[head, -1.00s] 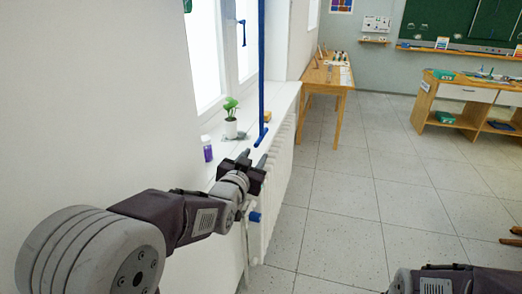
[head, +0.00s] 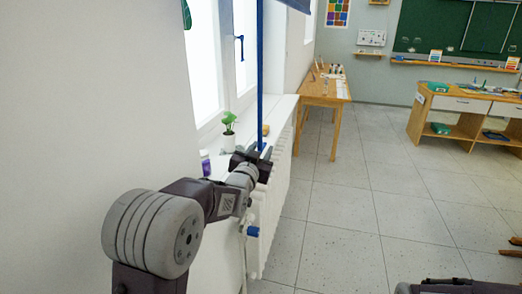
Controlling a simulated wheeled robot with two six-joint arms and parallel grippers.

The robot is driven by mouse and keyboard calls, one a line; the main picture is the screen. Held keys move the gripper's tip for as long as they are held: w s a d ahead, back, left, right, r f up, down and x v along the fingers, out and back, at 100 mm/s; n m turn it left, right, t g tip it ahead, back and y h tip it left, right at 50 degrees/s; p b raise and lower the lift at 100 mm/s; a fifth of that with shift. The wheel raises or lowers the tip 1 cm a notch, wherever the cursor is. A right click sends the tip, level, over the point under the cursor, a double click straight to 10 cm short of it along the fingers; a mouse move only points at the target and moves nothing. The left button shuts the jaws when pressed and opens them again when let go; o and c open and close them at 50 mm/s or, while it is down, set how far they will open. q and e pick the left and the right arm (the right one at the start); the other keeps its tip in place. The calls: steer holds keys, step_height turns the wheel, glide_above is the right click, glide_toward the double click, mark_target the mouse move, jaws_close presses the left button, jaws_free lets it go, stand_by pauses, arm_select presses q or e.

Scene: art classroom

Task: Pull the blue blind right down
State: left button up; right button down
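The blue blind (head: 296,4) shows only as a dark blue corner at the top edge of the head view; the rest is out of frame. A long blue pull rod (head: 260,75) hangs down in front of the window, and its lower end meets my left gripper (head: 258,150) in the picture. The gripper's fingers are at the rod's bottom end and partly hide it. Whether they touch or grip it I cannot tell. My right arm shows only as a dark piece at the bottom right; its gripper is out of view.
A potted plant (head: 228,130) and a purple bottle (head: 205,163) stand on the window sill, close left of my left gripper. A white radiator (head: 276,195) is below the sill. A wooden table (head: 322,92) stands farther back.

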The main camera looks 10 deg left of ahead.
arm_select(q)
jaws_close()
steer(key=shift+f, duration=0.15)
stand_by(1.1)
